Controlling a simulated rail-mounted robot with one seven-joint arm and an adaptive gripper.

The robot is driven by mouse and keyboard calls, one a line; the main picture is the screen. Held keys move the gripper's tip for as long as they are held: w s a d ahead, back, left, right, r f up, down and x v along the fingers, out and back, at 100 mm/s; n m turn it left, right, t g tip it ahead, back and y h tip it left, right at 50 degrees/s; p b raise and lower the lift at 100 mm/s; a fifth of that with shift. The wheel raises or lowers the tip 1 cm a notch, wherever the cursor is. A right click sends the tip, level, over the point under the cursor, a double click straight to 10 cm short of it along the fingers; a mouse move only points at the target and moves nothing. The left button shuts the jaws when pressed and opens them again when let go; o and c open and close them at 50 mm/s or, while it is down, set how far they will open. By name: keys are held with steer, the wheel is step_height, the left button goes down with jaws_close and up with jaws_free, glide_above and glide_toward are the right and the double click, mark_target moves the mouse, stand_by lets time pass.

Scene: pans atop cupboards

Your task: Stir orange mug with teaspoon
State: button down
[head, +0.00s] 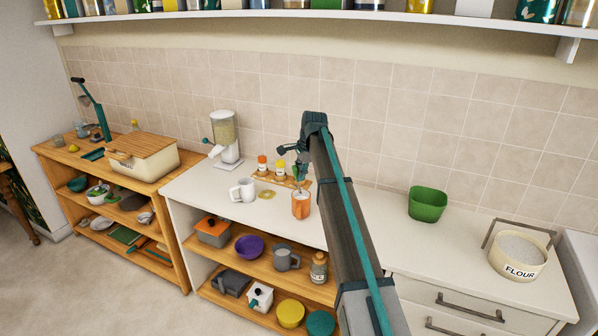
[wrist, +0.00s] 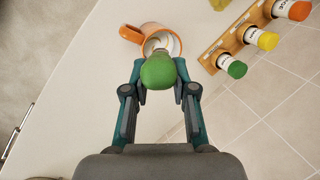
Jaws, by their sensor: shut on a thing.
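The orange mug (head: 301,206) stands upright on the white counter, near its front edge. In the wrist view the mug (wrist: 131,33) is at the top, with its handle to the left and a pale inside. My gripper (head: 299,172) is above the mug. In the wrist view my gripper (wrist: 158,82) is shut on the green handle end of the teaspoon (wrist: 158,71). The spoon points down toward the mug's opening, and its lower part shows as a grey strip there. The green end hides part of the mug, so I cannot tell how deep the spoon reaches.
A spice rack (head: 288,180) with colour-lidded jars stands just behind the mug. A white mug (head: 243,190) and a dispenser (head: 225,140) are to the left. A green bowl (head: 428,204) and a flour tin (head: 518,256) are to the right. Open shelves lie below.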

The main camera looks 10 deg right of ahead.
step_height(320, 180, down, 8)
steer(key=w+d+b, duration=0.1)
steer(key=w+b, duration=0.1)
steer(key=shift+w+d+r, duration=0.25)
steer(key=shift+w+d, duration=0.1)
steer(key=shift+d, duration=0.05)
stand_by(0.4)
stand_by(0.5)
